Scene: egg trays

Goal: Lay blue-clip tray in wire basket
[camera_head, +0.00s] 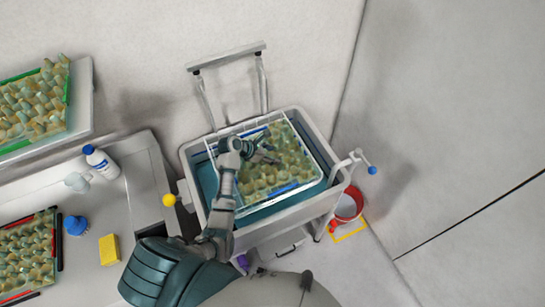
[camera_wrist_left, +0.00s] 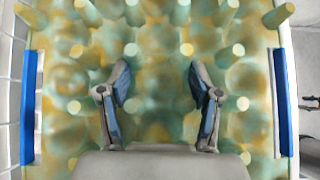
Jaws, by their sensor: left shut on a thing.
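The blue-clip tray (camera_head: 292,165) is a yellow-green bumpy egg tray with a blue clip on two opposite sides. It lies within the outline of the white wire basket (camera_head: 311,150), which sits in a wheeled cart. Whether its underside rests on the basket floor is hidden. My left gripper (camera_head: 268,152) is over the tray's middle. In the left wrist view its two fingers (camera_wrist_left: 158,90) are apart, pressed among the bumps and holding the tray (camera_wrist_left: 158,20). Both blue clips show there, with white basket wires at the left edge. My right gripper is not in view.
The cart (camera_head: 336,186) has raised walls, a back handle and side knobs. A red bucket (camera_head: 349,204) stands right of it. At left, a counter holds a red-clip tray (camera_head: 53,240), bottle (camera_head: 97,160), brush (camera_head: 76,225) and yellow sponge (camera_head: 109,249). A green-clip tray (camera_head: 66,90) lies upper left.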

